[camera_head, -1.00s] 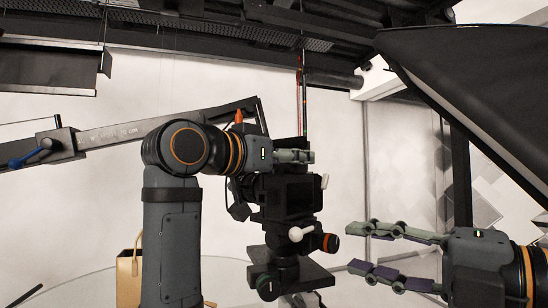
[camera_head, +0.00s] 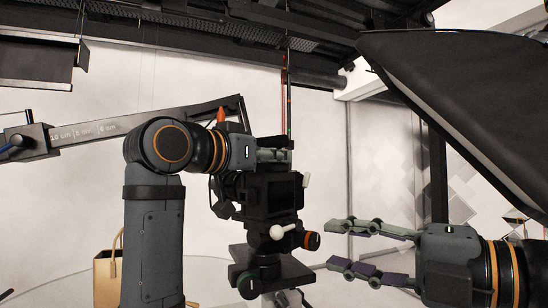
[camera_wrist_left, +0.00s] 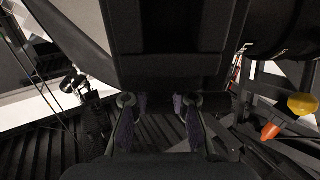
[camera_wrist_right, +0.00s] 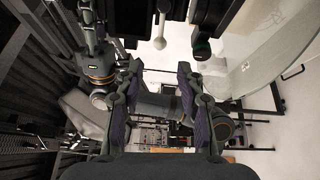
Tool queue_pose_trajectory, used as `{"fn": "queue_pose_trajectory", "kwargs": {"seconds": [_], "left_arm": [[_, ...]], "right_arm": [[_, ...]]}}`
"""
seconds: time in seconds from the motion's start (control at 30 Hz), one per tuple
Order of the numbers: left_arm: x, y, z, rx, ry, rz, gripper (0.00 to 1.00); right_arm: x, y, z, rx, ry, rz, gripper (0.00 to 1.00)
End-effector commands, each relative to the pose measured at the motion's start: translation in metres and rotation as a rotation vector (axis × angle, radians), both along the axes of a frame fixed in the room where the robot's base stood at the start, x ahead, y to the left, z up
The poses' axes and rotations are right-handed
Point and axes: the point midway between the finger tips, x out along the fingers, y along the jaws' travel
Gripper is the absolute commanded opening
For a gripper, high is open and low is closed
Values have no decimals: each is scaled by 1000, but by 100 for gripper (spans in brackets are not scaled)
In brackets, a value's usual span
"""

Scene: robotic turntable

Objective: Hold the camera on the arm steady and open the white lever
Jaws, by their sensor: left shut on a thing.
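The black camera (camera_head: 272,192) sits on its mount in the middle of the head view, below the end of the measuring arm (camera_head: 95,132). My left gripper (camera_head: 280,152) is shut on the top of the camera; the camera body also fills the upper part of the left wrist view (camera_wrist_left: 170,45). The white lever (camera_head: 284,231) with a round knob sticks out from the mount under the camera. It also shows in the right wrist view (camera_wrist_right: 159,30). My right gripper (camera_head: 335,245) is open and empty, to the right of the lever and apart from it.
A large black softbox (camera_head: 465,110) hangs at the upper right, above my right arm. Dark rails (camera_head: 230,40) run across the top. A tan bag (camera_head: 107,275) stands at the lower left. A round dark-orange knob (camera_head: 312,241) sits beside the lever.

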Motion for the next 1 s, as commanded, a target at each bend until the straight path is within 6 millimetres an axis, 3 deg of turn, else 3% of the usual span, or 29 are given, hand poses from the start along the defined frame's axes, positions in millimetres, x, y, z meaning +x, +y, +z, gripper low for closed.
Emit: {"fn": "queue_pose_trajectory", "kwargs": {"seconds": [0.03,0.17,0.3,0.8,1.0], "left_arm": [[0,0,0,0,0,0,0],[0,0,0,0,0,0,0],[0,0,0,0,0,0,0],[0,0,0,0,0,0,0],[0,0,0,0,0,0,0]], "right_arm": [[0,0,0,0,0,0,36],[1,-2,2,36,38,-1,19],[7,-9,12,220,242,-4,0],[23,-38,57,1243,1466,-42,0],[24,-41,64,1439,1723,-68,0]]}}
